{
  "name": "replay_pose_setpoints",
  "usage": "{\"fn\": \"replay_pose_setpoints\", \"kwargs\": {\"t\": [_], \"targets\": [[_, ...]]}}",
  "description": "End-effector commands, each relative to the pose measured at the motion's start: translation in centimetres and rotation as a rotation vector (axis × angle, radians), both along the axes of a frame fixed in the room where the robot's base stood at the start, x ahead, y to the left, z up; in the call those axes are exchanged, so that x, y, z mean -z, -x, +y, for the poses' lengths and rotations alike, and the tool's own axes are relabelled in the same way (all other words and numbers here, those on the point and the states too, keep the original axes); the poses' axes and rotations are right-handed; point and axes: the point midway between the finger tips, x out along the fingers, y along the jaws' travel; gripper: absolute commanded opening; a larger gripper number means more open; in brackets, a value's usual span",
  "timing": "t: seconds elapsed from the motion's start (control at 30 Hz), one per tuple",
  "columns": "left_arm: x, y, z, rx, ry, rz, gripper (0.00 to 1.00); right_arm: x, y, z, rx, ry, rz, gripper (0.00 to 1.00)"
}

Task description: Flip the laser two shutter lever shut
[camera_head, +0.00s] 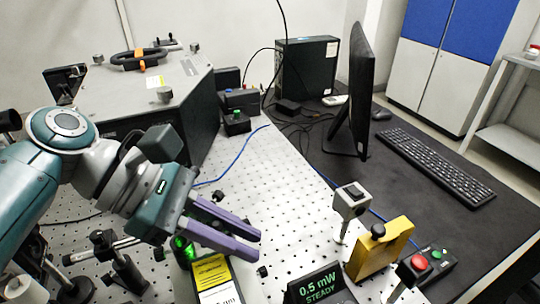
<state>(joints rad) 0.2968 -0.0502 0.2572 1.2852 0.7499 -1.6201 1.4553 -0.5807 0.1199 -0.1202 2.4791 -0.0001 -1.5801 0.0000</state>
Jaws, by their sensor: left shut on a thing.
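My left gripper (258,246) reaches in from the left over the perforated optical bench, its two purple fingers close together and pointing right. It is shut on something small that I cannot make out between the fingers. A block with a yellow and white label (211,271) sits just below the fingers, and a green glow (183,246) shows at its left, partly behind the gripper. The laser two shutter lever cannot be made out clearly; the gripper may hide it. My right gripper is not in view.
A black display reading 0.5 mW STEADY (317,288) stands at the bottom middle. A yellow block (380,250), a grey post-mounted head (351,198) and a red-button box (420,264) stand to the right. A large grey instrument (150,85) fills the back left. The bench middle is mostly clear.

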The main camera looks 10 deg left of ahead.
Motion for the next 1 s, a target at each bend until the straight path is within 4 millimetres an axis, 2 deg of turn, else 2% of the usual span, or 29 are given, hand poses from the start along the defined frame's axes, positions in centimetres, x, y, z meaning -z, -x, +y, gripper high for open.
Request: {"fn": "replay_pose_setpoints", "kwargs": {"t": [0.03,0.07,0.37,0.4,0.5,0.77,0.87,1.0], "targets": [[-0.5,0.1,0.1,-0.001,0.022,-0.01,0.0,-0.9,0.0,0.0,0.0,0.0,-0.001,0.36],[-0.4,0.1,0.1,0.0,0.033,-0.019,0.0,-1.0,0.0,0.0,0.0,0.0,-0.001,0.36],[-0.2,0.1,0.2,0.0,0.049,-0.036,0.0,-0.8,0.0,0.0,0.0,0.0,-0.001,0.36],[-0.2,0.1,0.2,0.0,0.049,-0.036,0.21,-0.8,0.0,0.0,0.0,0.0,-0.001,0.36],[-0.2,0.1,0.2,0.001,0.048,-0.035,0.31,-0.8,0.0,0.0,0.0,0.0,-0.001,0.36],[-0.3,0.1,0.3,0.0,0.047,-0.034,0.31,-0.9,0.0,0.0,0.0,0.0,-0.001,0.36],[-0.8,0.2,1.0,-0.001,0.045,-0.034,0.31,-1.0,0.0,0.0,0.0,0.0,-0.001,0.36],[-2.3,0.5,3.1,-0.003,0.043,-0.036,0.31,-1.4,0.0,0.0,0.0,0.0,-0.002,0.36]]}}
